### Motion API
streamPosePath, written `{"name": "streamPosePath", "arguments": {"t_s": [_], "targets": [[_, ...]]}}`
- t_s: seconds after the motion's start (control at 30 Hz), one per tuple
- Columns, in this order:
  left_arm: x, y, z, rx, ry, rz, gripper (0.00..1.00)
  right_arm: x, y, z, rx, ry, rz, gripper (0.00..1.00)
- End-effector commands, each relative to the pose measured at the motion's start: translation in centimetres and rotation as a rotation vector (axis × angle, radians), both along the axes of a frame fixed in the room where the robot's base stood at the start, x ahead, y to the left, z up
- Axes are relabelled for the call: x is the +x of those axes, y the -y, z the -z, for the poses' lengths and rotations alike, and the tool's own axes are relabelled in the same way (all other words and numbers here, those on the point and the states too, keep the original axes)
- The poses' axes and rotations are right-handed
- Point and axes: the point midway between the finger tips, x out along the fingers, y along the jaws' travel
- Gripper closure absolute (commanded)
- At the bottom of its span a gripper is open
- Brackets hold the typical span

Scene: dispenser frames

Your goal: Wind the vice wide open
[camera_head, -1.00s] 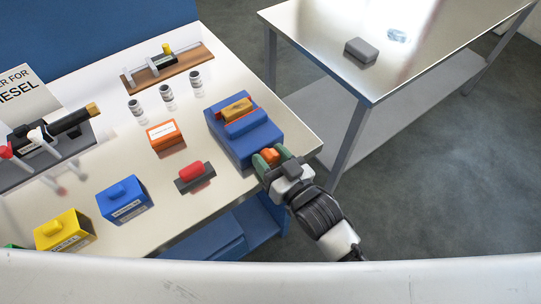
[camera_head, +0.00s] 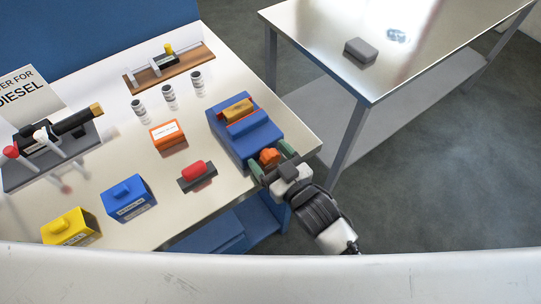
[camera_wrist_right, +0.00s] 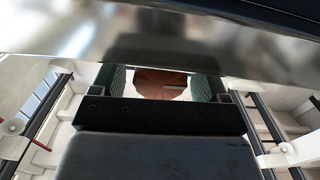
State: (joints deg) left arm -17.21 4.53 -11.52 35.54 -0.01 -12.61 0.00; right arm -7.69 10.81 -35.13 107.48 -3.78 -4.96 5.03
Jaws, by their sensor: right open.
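The blue vice (camera_head: 252,138) stands at the right end of the white bench, with a yellow-brown block (camera_head: 237,109) between its jaws. Its orange knob (camera_head: 269,156) is on the near side. My right gripper (camera_head: 272,163) is open, with its green-padded fingers on either side of the knob and a gap showing. In the right wrist view the orange-brown knob (camera_wrist_right: 160,84) sits between the two green finger pads, seen end on. Whether the pads touch it is hard to tell. My left gripper is not in view.
On the bench are an orange box (camera_head: 168,135), a red-handled piece on a dark base (camera_head: 197,175), a blue box (camera_head: 128,197), a yellow box (camera_head: 71,227) and small bottles (camera_head: 168,93). A steel table (camera_head: 415,50) holding a grey block (camera_head: 360,50) stands to the right.

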Motion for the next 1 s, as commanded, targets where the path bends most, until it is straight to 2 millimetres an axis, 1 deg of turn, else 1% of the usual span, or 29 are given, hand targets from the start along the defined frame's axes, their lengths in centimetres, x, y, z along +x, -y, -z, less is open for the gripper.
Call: {"name": "streamPosePath", "arguments": {"t_s": [0.17,0.27,0.5,0.6,0.8,1.0], "targets": [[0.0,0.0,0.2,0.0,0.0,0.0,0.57,-0.9,0.7,0.1,0.0,-0.001,0.001,0.25],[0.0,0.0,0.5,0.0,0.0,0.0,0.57,-2.3,1.7,0.2,-0.002,-0.002,0.0,0.25],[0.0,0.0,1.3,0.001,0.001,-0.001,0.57,-6.3,4.6,0.3,-0.002,-0.003,-0.001,0.25],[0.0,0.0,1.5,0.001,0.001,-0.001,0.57,-7.5,5.5,0.3,-0.002,-0.003,0.0,0.25],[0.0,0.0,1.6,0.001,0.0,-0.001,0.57,-8.7,6.3,0.1,0.0,0.0,-0.001,0.25],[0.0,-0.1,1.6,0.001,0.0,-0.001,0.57,-8.8,6.4,0.0,0.001,0.001,0.0,0.25]]}}
